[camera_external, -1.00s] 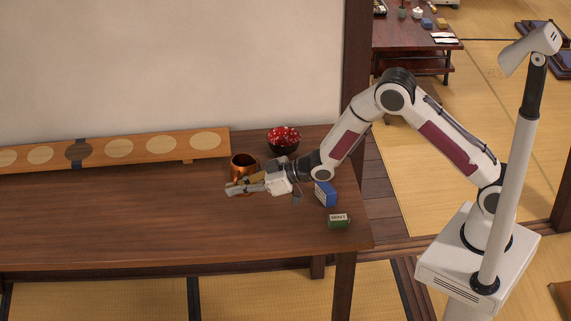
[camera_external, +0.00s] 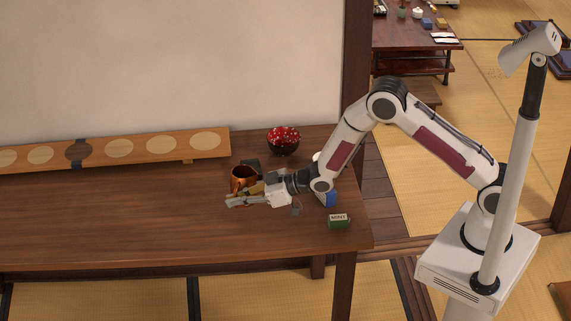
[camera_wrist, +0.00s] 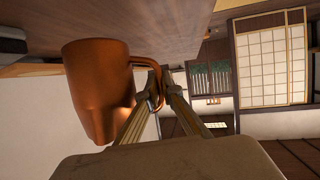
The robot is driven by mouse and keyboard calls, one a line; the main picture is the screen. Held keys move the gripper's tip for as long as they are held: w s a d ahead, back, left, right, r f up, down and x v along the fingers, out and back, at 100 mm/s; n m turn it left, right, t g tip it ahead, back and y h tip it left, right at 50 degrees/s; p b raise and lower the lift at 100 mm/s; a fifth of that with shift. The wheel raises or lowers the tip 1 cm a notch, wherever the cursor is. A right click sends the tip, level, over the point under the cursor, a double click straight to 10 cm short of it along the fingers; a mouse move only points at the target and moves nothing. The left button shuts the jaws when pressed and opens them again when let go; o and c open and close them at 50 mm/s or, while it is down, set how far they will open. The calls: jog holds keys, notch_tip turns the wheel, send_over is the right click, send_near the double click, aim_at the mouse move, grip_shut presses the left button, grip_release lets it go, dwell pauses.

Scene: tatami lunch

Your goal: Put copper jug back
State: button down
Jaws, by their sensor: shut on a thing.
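The copper jug (camera_external: 243,174) is over the wooden table near its right part, toward the wall, with its mouth up. My gripper (camera_external: 244,199) is at the jug's near side in the external view. In the wrist view the jug (camera_wrist: 98,85) fills the left of the picture, close to the table surface. Its curved handle (camera_wrist: 148,62) runs to between my gripper's fingers (camera_wrist: 161,90), which are shut on it. Whether the jug's base touches the table cannot be told.
A dark flat shape (camera_external: 252,164) lies just behind the jug. A long board with round spots (camera_external: 118,149) is at left. The front-left table (camera_external: 110,220) is clear.

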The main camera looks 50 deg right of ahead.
jog(key=shift+f, duration=1)
jog(key=shift+f, duration=1.85)
jog(key=shift+f, duration=0.15)
jog(key=c, duration=2.2)
grip_release()
jog(key=shift+c, duration=0.2)
jog(key=v, duration=1.2)
